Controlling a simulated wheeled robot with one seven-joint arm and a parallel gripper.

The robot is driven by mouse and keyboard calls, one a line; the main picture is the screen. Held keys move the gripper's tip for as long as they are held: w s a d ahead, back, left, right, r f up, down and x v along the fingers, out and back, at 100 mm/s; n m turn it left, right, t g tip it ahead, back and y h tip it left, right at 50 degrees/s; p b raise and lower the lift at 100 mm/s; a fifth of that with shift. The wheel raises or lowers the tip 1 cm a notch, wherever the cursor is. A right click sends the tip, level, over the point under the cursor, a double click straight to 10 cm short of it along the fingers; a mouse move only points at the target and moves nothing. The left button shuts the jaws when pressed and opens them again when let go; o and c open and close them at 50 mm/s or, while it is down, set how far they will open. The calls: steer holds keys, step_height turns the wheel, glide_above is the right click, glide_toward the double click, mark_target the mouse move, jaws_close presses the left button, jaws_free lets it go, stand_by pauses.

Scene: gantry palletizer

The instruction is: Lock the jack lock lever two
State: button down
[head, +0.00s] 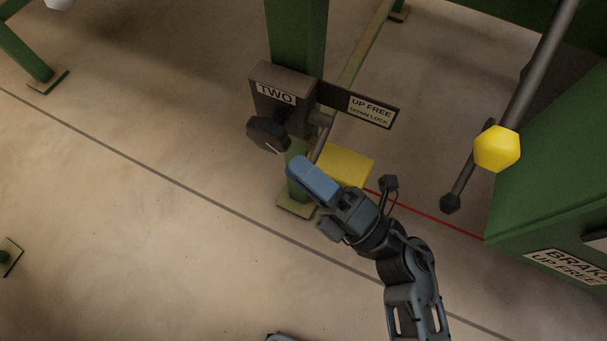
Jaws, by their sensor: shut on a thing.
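The jack lock box marked TWO (275,95) is mounted on a green post. A sign (371,108) beside it reads UP FREE, DOWN LOCK. A thin grey lever rod (320,146) runs from a pivot beside the box, below the sign, down toward my gripper (308,176). My gripper is shut at the lower end of this lever, below the box. Its blue finger hides the lever's end, so the exact grip is not visible. The lever points downward and slightly left in the picture.
A yellow block (347,164) is just behind my gripper. To the right stand a green cabinet marked BRAKE (552,180) and a rod with a yellow knob (497,149). The left floor is mostly clear.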

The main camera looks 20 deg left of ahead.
steer(key=shift+w+f+n+b, duration=0.1)
steer(key=shift+f+n+b, duration=0.35)
steer(key=shift+n, duration=0.15)
steer(key=shift+g, duration=0.3)
steer(key=c, duration=0.9)
jaws_free()
steer(key=shift+d, duration=0.1)
steer(key=shift+p+v, duration=0.8)
steer(key=shift+v, duration=3.05)
